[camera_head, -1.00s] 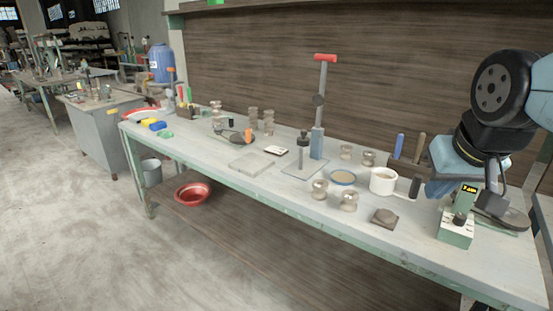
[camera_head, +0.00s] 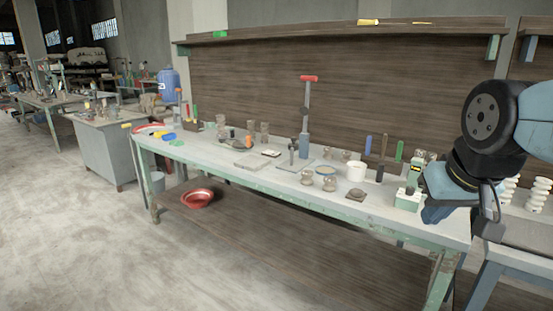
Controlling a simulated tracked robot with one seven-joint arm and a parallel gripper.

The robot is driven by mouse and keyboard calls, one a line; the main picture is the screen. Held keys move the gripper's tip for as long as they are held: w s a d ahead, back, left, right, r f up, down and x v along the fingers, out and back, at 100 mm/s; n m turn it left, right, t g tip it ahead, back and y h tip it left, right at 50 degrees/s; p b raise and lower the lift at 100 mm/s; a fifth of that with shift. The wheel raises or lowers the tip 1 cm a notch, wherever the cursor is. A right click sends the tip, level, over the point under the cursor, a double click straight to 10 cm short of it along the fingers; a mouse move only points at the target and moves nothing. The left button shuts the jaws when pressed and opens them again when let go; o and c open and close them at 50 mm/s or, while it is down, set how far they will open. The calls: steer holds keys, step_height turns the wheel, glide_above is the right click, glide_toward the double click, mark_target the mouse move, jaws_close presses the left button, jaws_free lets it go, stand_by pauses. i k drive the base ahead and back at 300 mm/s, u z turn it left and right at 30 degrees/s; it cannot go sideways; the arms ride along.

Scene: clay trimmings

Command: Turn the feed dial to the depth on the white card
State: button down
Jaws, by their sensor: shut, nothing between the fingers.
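The feed dial unit is a small pale green and white box (camera_head: 409,198) near the right end of the bench, with a small dark knob on top. Its setting is too small to read. A small white card with dark marks (camera_head: 271,153) lies flat near the middle of the bench; its writing is not legible. My gripper (camera_head: 488,232) hangs at the right, just to the right of the dial unit in the picture and apart from it. It is shut and empty. My blue wrist hides part of the bench behind it.
A red bowl (camera_head: 197,198) sits on the lower shelf. A second table (camera_head: 512,236) stands at right. The floor in front is clear.

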mark_target(410, 191)
steer(key=u, duration=0.4)
steer(key=i, duration=0.7)
steer(key=u, duration=0.8)
steer(key=i, duration=1.2)
steer(key=z, duration=0.4)
steer(key=i, duration=1.15)
steer(key=z, duration=0.75)
steer(key=k, duration=0.85)
steer(key=z, duration=0.15)
steer(key=i, duration=0.9)
steer(key=u, duration=0.05)
